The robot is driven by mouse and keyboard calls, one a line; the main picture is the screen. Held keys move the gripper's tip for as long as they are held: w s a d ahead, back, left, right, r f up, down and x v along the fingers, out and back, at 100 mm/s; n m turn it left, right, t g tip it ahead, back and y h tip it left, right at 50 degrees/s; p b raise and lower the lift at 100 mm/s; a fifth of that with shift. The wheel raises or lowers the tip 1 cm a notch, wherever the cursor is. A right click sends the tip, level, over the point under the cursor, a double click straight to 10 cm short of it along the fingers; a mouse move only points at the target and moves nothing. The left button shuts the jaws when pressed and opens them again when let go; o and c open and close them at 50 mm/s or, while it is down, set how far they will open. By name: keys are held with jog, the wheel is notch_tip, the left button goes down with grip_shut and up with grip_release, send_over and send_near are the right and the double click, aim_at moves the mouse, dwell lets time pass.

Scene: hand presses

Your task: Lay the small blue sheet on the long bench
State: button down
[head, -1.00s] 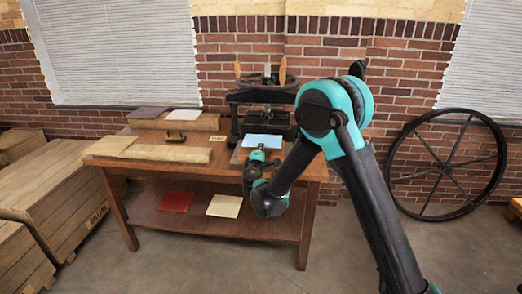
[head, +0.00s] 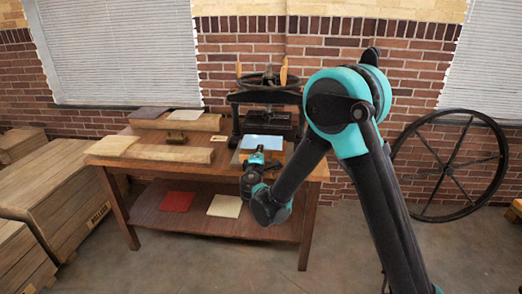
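The small blue sheet (head: 272,138) lies flat at the front of the black hand press (head: 240,126), on the right part of the long wooden bench (head: 225,170). My gripper (head: 258,153) is low at the front edge of the sheet, seen from behind, and overlaps it in the picture. The fingers are small and dark here. I cannot tell whether they touch the sheet or whether they are open or shut.
Pale boards (head: 168,153) and a raised board (head: 190,123) with sheets on it fill the bench's left part. A red sheet (head: 177,201) and a cream sheet (head: 224,206) lie on the lower shelf. Crates (head: 50,190) stand left; a large wheel (head: 455,165) leans right.

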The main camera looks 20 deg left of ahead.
jog(key=shift+s+d+r, duration=0.2)
jog(key=shift+s+r, duration=0.05)
jog(key=shift+s, duration=0.35)
jog(key=v, duration=1.5)
jog(key=shift+w+d, duration=0.1)
jog(key=shift+w, duration=0.05)
jog(key=w+d+f+m+h, duration=0.1)
jog(key=w+d, duration=0.8)
jog(key=w, duration=0.3)
jog(key=w+d+h, duration=0.1)
jog(key=w+d, duration=0.7)
jog(key=w, duration=0.4)
jog(key=w+d, duration=0.3)
jog(key=d, duration=0.7)
jog(key=w+d+m+h, duration=0.1)
jog(key=w+d, duration=0.3)
jog(key=d, duration=0.6)
jog(key=w+d+h, duration=0.1)
jog(key=w+d, duration=0.3)
jog(key=d, duration=0.6)
jog(key=shift+m, duration=0.3)
